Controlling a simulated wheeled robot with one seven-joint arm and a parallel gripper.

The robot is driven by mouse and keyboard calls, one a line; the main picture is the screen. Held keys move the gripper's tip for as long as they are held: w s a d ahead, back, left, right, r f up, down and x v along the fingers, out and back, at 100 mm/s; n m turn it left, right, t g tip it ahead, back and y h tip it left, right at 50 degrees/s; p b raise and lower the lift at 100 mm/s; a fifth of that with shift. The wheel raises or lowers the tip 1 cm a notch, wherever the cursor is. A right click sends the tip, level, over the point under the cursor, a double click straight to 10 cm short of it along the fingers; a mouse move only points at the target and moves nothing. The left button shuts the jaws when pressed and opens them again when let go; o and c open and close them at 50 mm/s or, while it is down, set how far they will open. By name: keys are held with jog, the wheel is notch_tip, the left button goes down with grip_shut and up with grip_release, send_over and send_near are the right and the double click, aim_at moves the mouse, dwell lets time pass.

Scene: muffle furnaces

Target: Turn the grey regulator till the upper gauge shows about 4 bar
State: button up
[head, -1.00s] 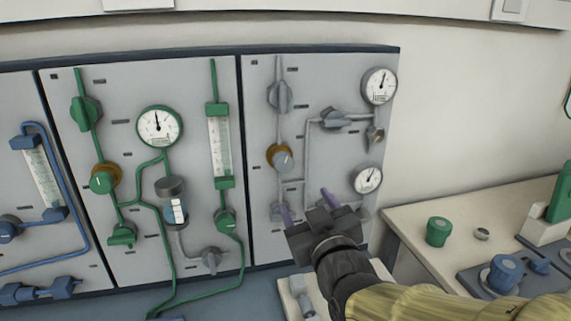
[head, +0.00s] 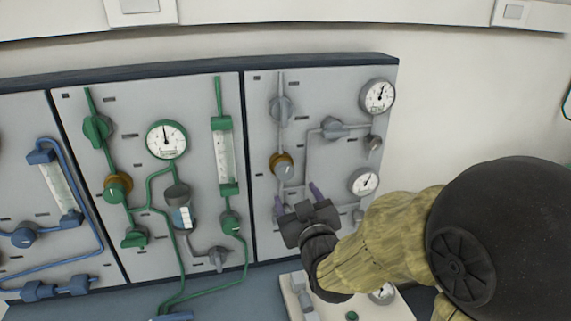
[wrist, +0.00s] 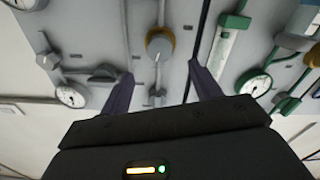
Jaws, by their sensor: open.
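The grey regulator (head: 284,168) is a round grey knob on a brass-coloured collar, on the right-hand grey panel. The upper gauge (head: 378,96) is a white dial at that panel's upper right; its needle points up and slightly right, but the numbers are too small to read. My gripper (head: 297,197) is open and empty, with its purple fingers just below the regulator in the head view. In the wrist view, which is upside down, the regulator (wrist: 160,45) lies between the lines of the two fingers, apart from both. The upper gauge (wrist: 72,96) shows at left there.
The lower gauge (head: 363,182) sits below the upper one. The green-piped panel (head: 75,120) adjoins on the left. My arm hides the bench at right.

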aim_at(286, 175)
jog(key=shift+p+x, duration=0.8)
jog(key=shift+p, duration=1.25)
jog(key=shift+w+a+r+p, duration=0.1)
jog(key=shift+w+r+p, duration=0.05)
jog(key=shift+p, duration=0.7)
jog(key=p+x, duration=0.1)
jog(key=x, duration=0.7)
jog(key=shift+w+f+p, duration=0.25)
jog(key=shift+w+p, duration=0.1)
jog(key=shift+w, duration=0.05)
jog(key=c, duration=1)
